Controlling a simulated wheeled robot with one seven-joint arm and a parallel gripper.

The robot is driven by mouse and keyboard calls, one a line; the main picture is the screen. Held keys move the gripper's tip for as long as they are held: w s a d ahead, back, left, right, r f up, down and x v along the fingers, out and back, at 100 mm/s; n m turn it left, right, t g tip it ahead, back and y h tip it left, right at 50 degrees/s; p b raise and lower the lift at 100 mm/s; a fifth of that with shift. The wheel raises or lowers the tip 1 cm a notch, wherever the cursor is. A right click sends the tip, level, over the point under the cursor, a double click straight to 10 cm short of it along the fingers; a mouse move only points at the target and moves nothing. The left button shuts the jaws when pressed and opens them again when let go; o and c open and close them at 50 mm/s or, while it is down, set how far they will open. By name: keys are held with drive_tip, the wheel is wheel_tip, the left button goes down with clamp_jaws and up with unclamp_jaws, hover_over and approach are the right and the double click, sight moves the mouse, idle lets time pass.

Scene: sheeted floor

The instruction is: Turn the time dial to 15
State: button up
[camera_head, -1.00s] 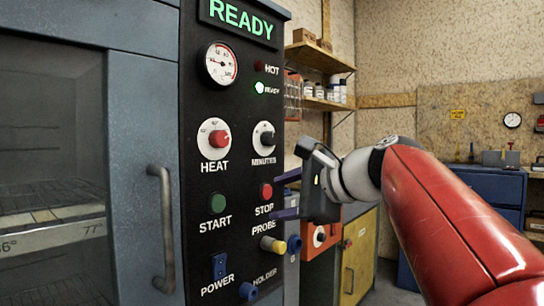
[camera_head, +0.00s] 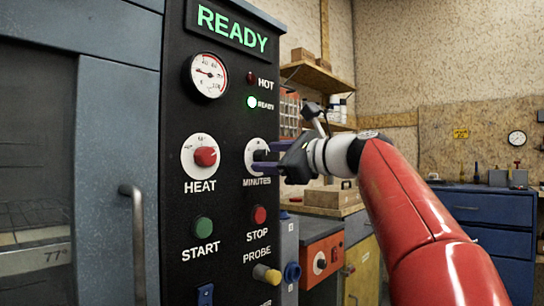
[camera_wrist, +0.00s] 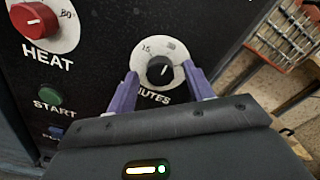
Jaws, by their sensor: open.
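The time dial (camera_head: 257,155), a white disc with a dark knob marked MINUTES, is on the black panel right of the red HEAT knob. It also shows in the wrist view (camera_wrist: 159,70), where a number like 15 is on its upper left and the knob's white line points up and slightly right. My gripper (camera_wrist: 163,80) is open, its two purple fingers on either side of the dial's lower part. In the head view my gripper (camera_head: 262,161) partly covers the dial. Whether the fingers touch the knob I cannot tell.
The HEAT knob (camera_head: 205,157), green START button (camera_head: 203,227), red STOP button (camera_head: 259,215) and yellow PROBE plug (camera_head: 266,274) are close by on the panel. A door handle (camera_head: 135,240) sticks out at left. A shelf (camera_head: 318,75) is behind on the right.

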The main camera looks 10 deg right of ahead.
drive_tip(key=c, duration=1)
drive_tip(key=n+b, duration=0.1)
drive_tip(key=n, duration=0.4)
drive_tip(key=shift+f+n, duration=0.1)
drive_tip(key=shift+n, duration=0.3)
drive_tip(key=n+b, duration=0.1)
drive_tip(key=n, duration=0.4)
drive_tip(key=shift+n, duration=0.7)
drive_tip(key=o, duration=1)
